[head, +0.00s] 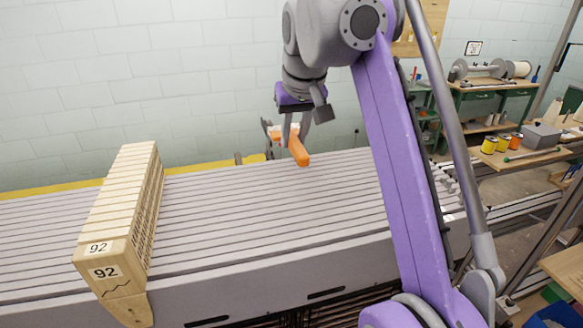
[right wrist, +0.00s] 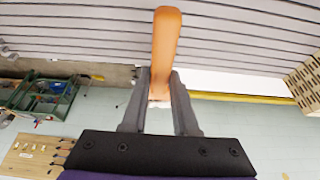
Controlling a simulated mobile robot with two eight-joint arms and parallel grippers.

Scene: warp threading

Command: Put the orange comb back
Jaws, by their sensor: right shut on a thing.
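An orange comb (head: 299,150) hangs in the air above the grey slatted machine top, near its far edge. My right gripper (head: 292,132) is shut on it. In the right wrist view the comb (right wrist: 166,45) sticks out past the fingertips of my right gripper (right wrist: 160,88), its orange end pointing away over the slats. The comb's other end is partly hidden between the fingers. My left gripper is not in view.
The grey slatted top (head: 250,215) is mostly clear. A pale block stack marked 92 (head: 110,240) stands on its left. A wooden tool board (right wrist: 35,158) shows at lower left in the wrist view. A green workbench (head: 490,85) and a table with yellow and orange tins (head: 502,144) stand at right.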

